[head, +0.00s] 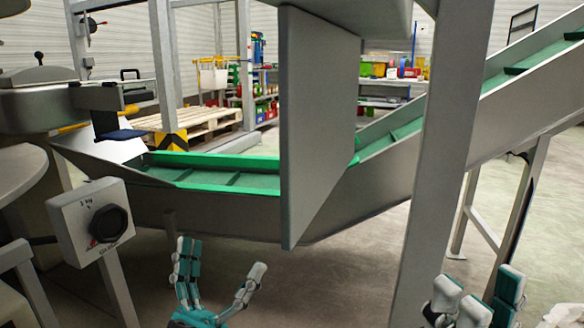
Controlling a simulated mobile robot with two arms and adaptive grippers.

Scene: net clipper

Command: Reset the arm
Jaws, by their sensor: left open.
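My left gripper (221,254) is in the lower middle of the head view, below the conveyor's trough. Its teal and grey fingers point up and stand wide apart, with nothing between them. My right gripper (478,283) is at the bottom edge, right of the grey upright post. Only its upper finger parts show; its palm is cut off by the frame.
A conveyor with a green belt (232,180) runs across and rises to the right. A grey panel (318,130) hangs before it. A grey post (440,165) stands between my grippers. A control box with a black knob (90,219) is at left. A pale object (565,316) lies bottom right.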

